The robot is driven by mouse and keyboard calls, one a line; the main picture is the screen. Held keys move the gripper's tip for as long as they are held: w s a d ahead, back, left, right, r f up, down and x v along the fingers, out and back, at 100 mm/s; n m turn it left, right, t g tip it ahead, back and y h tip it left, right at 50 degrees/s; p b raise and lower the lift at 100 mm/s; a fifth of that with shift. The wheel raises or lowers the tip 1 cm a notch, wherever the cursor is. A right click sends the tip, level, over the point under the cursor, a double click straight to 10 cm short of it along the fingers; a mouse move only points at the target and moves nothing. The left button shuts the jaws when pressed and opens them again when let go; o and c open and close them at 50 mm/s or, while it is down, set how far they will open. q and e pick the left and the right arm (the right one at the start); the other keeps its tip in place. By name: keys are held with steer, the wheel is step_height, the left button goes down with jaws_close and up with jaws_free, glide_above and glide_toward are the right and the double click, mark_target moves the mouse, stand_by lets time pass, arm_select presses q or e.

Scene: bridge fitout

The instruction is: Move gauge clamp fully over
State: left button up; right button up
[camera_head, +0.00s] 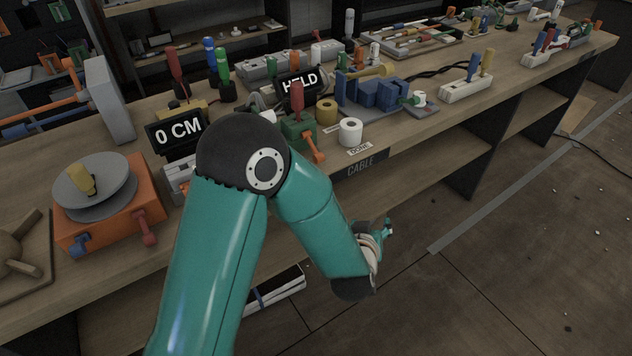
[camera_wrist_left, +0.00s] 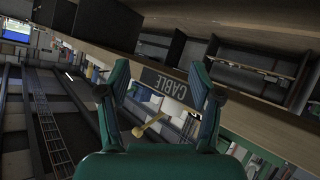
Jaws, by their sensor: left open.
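No part is clearly marked as the gauge clamp, so I cannot tell which it is. A small green device (camera_head: 297,133) with a red-topped lever and an orange handle stands near the bench's front edge, partly behind my left arm. Black displays beside it read "HELD" (camera_head: 298,84) and "0 CM" (camera_head: 179,131). My left gripper (camera_head: 387,231) is in front of and below the bench edge, apart from these things. In the left wrist view the left gripper (camera_wrist_left: 160,76) is open and empty, its fingers spread before the bench's "CABLE" label (camera_wrist_left: 171,82). The right gripper is out of view.
The wooden bench (camera_head: 440,130) runs away to the right. It bears an orange box (camera_head: 110,230) with a grey disc, a white roll (camera_head: 350,131), a blue fixture (camera_head: 380,93) and upright levers. Floor (camera_head: 520,220) to the right is mostly clear.

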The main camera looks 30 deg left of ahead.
arm_select(q)
step_height(320, 180, up, 4)
steer(key=a+n+t+y+b, duration=0.2)
steer(key=n+y+b, duration=0.15)
steer(key=b, duration=0.25)
steer(key=n+g+y+b, duration=0.2)
steer(key=n+y+b, duration=0.3)
steer(key=y+b, duration=0.15)
glide_toward(319, 158)
steer(key=x, duration=1.2)
steer(key=shift+f, duration=0.1)
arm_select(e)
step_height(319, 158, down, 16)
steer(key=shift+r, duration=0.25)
arm_select(q)
jaws_close()
